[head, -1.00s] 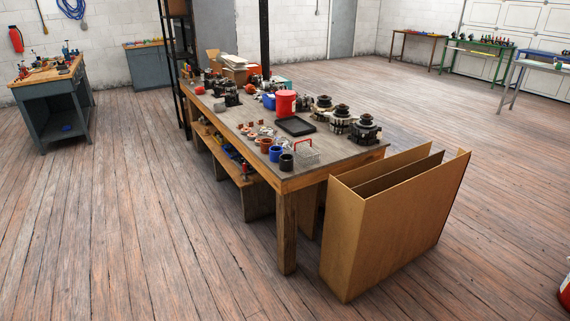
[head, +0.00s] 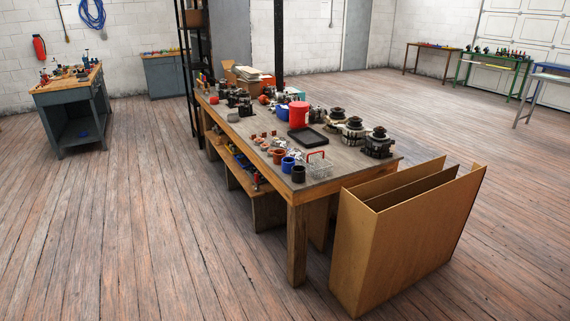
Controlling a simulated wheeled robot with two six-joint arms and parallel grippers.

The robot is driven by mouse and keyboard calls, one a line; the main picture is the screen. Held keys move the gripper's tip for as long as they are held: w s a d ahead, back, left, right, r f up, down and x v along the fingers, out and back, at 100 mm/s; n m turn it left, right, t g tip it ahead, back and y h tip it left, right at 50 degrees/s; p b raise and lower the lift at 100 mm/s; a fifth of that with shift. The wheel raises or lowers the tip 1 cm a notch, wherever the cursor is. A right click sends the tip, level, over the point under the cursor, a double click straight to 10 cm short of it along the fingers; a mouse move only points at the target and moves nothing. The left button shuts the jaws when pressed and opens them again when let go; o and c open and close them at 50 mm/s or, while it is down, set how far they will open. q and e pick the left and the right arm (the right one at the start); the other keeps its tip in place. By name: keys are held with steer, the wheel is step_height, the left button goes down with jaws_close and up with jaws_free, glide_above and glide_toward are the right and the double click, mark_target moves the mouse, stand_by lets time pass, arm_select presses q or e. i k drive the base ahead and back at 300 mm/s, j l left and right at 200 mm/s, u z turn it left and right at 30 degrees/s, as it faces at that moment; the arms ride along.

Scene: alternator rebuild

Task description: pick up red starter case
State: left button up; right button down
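A long wooden workbench (head: 318,193) stands in the middle of the room in the head view. Near its front left edge, a row of small open cylinders holds a reddish-orange one (head: 279,156), a blue one (head: 288,165) and a black one (head: 298,174). The reddish-orange one looks like the red starter case, but it is too small to be sure. A larger red container (head: 299,115) stands farther back, behind a black tray (head: 307,137). Neither of my grippers is in view.
A tall open cardboard box (head: 405,245) stands on the floor at the bench's right end. Dark metal units (head: 379,143) sit along the bench's far edge. A grey cabinet (head: 75,120) stands at the left. The wooden floor (head: 150,240) left of the bench is clear.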

mark_target(279, 157)
steer(key=i+z, duration=0.15)
steer(key=z, duration=0.35)
steer(key=i+j+z, duration=0.25)
steer(key=i+j, duration=0.15)
steer(key=i+j+z, duration=0.2)
steer(key=i+j, duration=0.2)
steer(key=i+j+z, duration=0.25)
steer(key=j, duration=0.4)
steer(key=i+l, duration=0.05)
steer(key=i, duration=0.05)
